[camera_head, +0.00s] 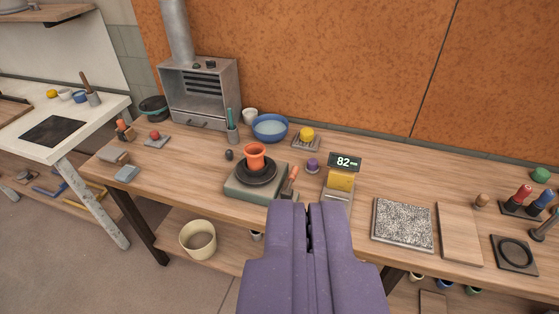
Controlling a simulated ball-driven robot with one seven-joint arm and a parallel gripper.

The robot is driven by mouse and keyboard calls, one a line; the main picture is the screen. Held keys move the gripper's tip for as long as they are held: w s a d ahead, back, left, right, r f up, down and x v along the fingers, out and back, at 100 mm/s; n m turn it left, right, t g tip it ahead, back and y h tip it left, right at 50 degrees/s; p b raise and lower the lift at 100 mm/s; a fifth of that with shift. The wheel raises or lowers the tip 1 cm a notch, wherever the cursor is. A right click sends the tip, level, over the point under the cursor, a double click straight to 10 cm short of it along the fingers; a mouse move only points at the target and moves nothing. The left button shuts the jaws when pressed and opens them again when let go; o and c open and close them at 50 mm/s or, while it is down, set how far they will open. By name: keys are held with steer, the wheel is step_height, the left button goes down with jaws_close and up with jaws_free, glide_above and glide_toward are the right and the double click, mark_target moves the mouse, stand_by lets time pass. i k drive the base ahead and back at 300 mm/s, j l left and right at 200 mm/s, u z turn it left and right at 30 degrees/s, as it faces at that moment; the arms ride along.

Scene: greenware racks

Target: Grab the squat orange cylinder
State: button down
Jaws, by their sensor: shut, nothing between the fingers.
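An orange, squat, roughly cylindrical pot (255,156) with a flared rim stands upright on a round black disc (257,174). The disc sits on a grey-green block (244,190) near the middle of the wooden bench. My purple gripper (308,209) is at the bottom centre, in front of the bench and to the right of and nearer than the pot. Its fingers are together with nothing between them, and they are apart from the pot. A smaller orange object (121,126) stands at the bench's left end; its exact shape is too small to tell.
A tool with a reddish-brown handle (290,178) stands just right of the block. A scale with a yellow piece (340,181) and a display (345,162) is farther right. A blue bowl (270,127) is behind the pot. Bare bench (190,165) lies to its left.

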mark_target(254, 153)
steer(key=i+j, duration=0.15)
steer(key=i, duration=0.55)
steer(key=i+j, duration=0.15)
steer(key=i, duration=0.55)
steer(key=i+j+u, duration=0.1)
steer(key=i, duration=0.55)
